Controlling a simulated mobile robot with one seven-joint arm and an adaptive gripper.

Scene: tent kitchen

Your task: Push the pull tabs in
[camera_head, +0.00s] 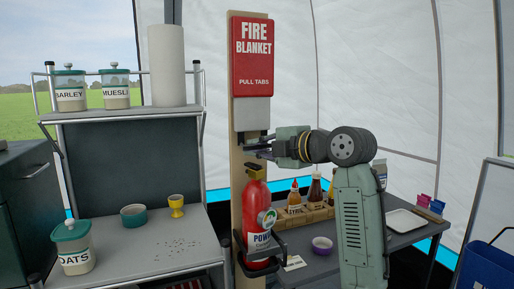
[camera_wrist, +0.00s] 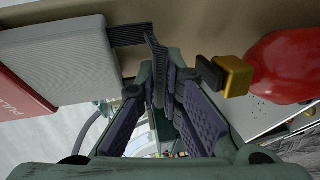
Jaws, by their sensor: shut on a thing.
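The red fire blanket case (camera_head: 253,56), lettered "PULL TABS", hangs on a wooden post. A pale grey lower part (camera_head: 250,118) shows beneath it, also at the upper left in the wrist view (camera_wrist: 70,60). Black pull tabs (camera_head: 252,135) hang from its underside; in the wrist view one dark tab (camera_wrist: 127,34) sticks out and another dark strip (camera_wrist: 155,52) reaches to my fingers. My gripper (camera_head: 262,149) is just below the case, shut on a pull tab. My fingers (camera_wrist: 166,70) partly hide the held tab.
A red fire extinguisher (camera_head: 256,210) is mounted on the post close below my gripper; its yellow and black top (camera_wrist: 236,76) is near my fingers. A shelf unit (camera_head: 120,118) stands left, and a table with bottles (camera_head: 295,195) and a white tray (camera_head: 407,220) right.

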